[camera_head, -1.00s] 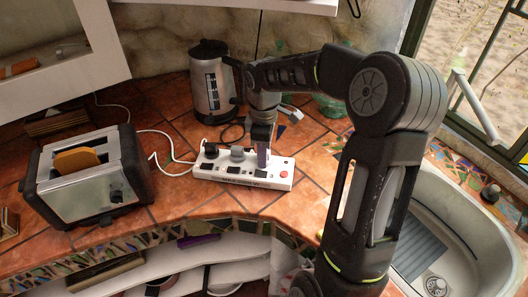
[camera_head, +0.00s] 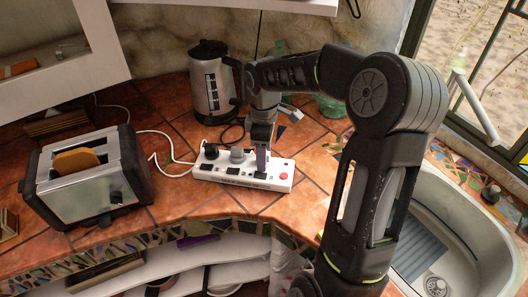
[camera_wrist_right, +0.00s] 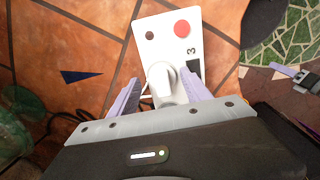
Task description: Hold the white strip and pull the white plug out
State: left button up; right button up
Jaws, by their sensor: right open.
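The white strip (camera_head: 278,178) lies on the tiled counter, with a red button at its right end. A black plug (camera_head: 211,151) and a grey plug (camera_head: 237,154) sit in its left part. My right gripper (camera_head: 262,164) points down over the strip's right part. In the right wrist view, the white plug (camera_wrist_right: 161,80) stands on the strip (camera_wrist_right: 169,24) between the fingers of my open right gripper (camera_wrist_right: 160,88). The fingers are on either side of the plug, and I cannot tell whether they touch it. In the head view the gripper hides this plug. My left gripper is not in view.
A toaster (camera_head: 86,185) with bread stands at the left. A steel kettle (camera_head: 213,85) stands behind the strip. A sink (camera_head: 455,215) is at the right. White cord runs left from the strip; counter in front of it is clear.

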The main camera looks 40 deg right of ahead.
notch_tip(320, 180, up, 8)
jog(key=shift+f+b, duration=0.15)
jog(key=shift+b, duration=0.35)
dwell(0.4)
